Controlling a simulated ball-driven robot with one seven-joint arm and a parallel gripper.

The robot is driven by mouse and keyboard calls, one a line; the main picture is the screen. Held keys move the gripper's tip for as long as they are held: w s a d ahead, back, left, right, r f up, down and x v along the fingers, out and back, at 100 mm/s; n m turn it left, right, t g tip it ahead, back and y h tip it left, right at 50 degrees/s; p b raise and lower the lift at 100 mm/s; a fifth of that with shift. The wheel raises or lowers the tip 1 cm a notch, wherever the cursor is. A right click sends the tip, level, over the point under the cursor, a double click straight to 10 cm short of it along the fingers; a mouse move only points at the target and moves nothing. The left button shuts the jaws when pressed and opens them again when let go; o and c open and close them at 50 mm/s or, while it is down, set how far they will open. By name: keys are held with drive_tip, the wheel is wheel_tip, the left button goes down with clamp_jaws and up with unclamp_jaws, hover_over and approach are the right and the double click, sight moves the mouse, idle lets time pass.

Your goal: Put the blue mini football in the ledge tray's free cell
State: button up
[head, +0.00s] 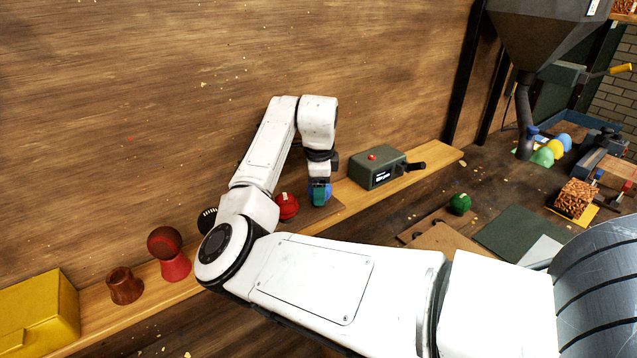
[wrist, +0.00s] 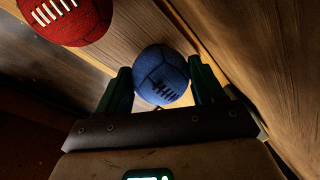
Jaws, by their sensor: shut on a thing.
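The blue mini football (wrist: 162,72) with dark laces is between the green fingers of my gripper (wrist: 163,90) in the wrist view. My gripper is shut on it. In the head view my gripper (head: 320,193) points down over the wooden ledge, and a bit of the blue ball (head: 329,189) shows beside its fingers. A red football with white laces (head: 287,207) sits just left of it and also shows at the top left of the wrist view (wrist: 72,18). The brown ledge tray (head: 332,210) shows partly under my gripper; its cells are mostly hidden. I cannot tell whether the blue ball touches it.
A green box with a red button (head: 377,168) stands on the ledge to the right. A brown ball on a red cup (head: 166,245), a brown cup (head: 125,286) and a yellow box (head: 38,315) are to the left. A green ball (head: 460,203) is on the bench. The wall rises close behind.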

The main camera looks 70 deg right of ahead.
drive_tip(key=shift+f, duration=0.2)
drive_tip(key=o, duration=1.1)
drive_tip(key=shift+r, duration=0.15)
wheel_tip(320, 180, up, 12)
drive_tip(key=s+a+b, duration=0.1)
drive_tip(key=a+b, duration=0.1)
drive_tip(key=shift+f, duration=0.2)
